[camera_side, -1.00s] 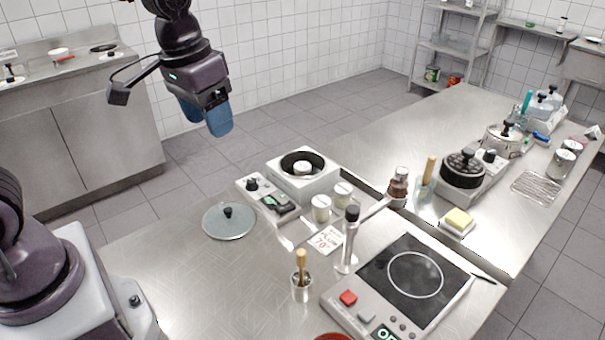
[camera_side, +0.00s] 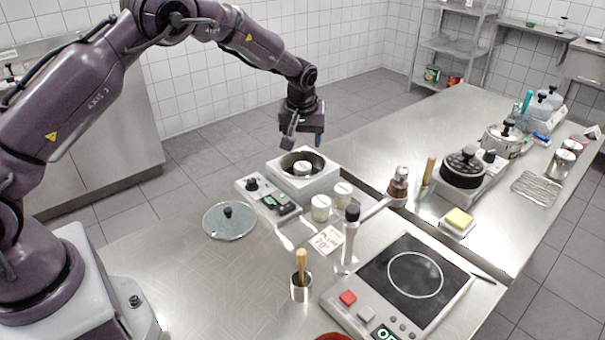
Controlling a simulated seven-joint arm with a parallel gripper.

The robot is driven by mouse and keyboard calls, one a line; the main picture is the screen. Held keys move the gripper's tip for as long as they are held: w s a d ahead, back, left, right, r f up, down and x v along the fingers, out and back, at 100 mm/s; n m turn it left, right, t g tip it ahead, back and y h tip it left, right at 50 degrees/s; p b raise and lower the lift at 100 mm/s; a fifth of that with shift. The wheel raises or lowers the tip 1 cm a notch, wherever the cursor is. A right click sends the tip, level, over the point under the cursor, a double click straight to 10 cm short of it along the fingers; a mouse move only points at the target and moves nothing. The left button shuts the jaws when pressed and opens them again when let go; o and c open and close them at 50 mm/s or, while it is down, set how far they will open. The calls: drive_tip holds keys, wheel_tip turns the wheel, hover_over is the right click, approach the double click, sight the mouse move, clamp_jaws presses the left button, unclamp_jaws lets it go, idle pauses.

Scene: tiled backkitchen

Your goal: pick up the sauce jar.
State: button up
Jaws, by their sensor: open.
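A pale-lidded jar (camera_side: 302,168) sits inside the round dark well of a white square warmer (camera_side: 318,187). Two more pale-lidded jars stand on the steel table just in front of it, a front one (camera_side: 320,208) and a back one (camera_side: 343,194). I cannot tell from looks which is the sauce jar. My gripper (camera_side: 318,141) points down above the back of the warmer, apart from all the jars. It is open with nothing seen in it.
A control box (camera_side: 268,201) adjoins the warmer. A glass lid (camera_side: 229,220) lies left of it.

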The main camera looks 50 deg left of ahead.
sight(303, 166)
drive_tip(key=x, duration=1.1)
drive_tip(key=shift+a+f, duration=0.15)
drive_tip(key=shift+a, duration=0.1)
drive_tip(key=c, duration=0.7)
drive_tip(key=shift+c, duration=0.2)
